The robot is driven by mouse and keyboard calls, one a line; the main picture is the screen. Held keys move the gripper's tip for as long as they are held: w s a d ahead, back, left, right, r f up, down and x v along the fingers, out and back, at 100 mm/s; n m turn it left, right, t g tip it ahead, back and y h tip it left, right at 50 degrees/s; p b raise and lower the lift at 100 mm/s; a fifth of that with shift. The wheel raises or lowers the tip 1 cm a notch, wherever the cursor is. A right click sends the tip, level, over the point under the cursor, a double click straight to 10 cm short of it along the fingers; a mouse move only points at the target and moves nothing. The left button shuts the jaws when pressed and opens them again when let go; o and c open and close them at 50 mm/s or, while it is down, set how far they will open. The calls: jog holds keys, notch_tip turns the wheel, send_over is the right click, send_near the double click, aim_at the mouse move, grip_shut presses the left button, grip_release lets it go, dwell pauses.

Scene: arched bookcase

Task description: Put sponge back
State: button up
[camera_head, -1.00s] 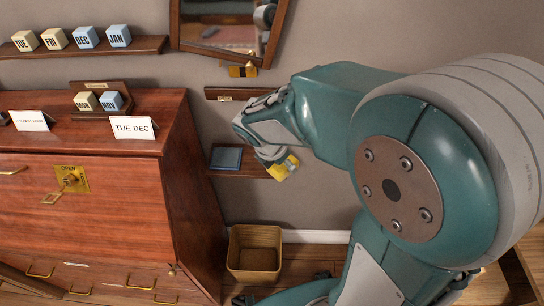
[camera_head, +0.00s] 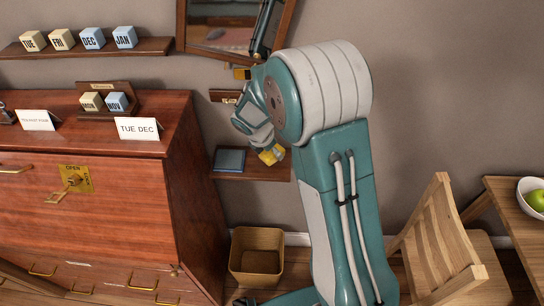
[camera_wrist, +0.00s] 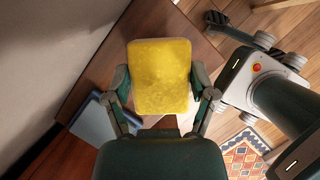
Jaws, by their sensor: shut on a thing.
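A yellow sponge (camera_wrist: 160,75) is held between the two fingers of my gripper (camera_wrist: 163,98) in the wrist view. In the head view the sponge (camera_head: 271,155) shows as a small yellow block at the tip of my gripper (camera_head: 262,148). It is in front of or above the right part of a low brown wall shelf (camera_head: 245,172). I cannot tell whether the sponge touches the shelf. My arm hides the shelf's right end.
A blue flat item (camera_head: 229,160) lies on the shelf's left part. A wicker bin (camera_head: 257,257) stands on the floor below. A wooden desk (camera_head: 120,200) is at left. A wooden chair (camera_head: 440,245) and a table with a fruit bowl (camera_head: 535,197) are at right.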

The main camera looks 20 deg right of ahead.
aim_at(272, 157)
notch_tip(272, 157, down, 4)
jog(key=shift+w+r, duration=0.15)
jog(key=shift+r, duration=0.1)
jog(key=o, duration=0.9)
jog(key=v, duration=1.2)
jog(key=s+d+r+m+t+y, duration=0.1)
jog(key=s+d+r+m+y, duration=0.15)
jog(key=s+r+m, duration=0.8)
jog(key=s+r+m+t, duration=0.1)
jog(key=s+m, duration=0.3)
jog(key=s, duration=0.1)
jog(key=s+d+r+m+y, duration=0.1)
jog(key=s+r+m, duration=0.1)
jog(key=s+m, duration=0.2)
jog(key=s+r+m+t, duration=0.1)
jog(key=s+m, duration=0.4)
jog(key=s, duration=0.1)
jog(key=shift+s+d+r+t+y, duration=0.1)
jog(key=shift+d+r+t+y, duration=0.1)
jog(key=shift+r+t+y, duration=0.1)
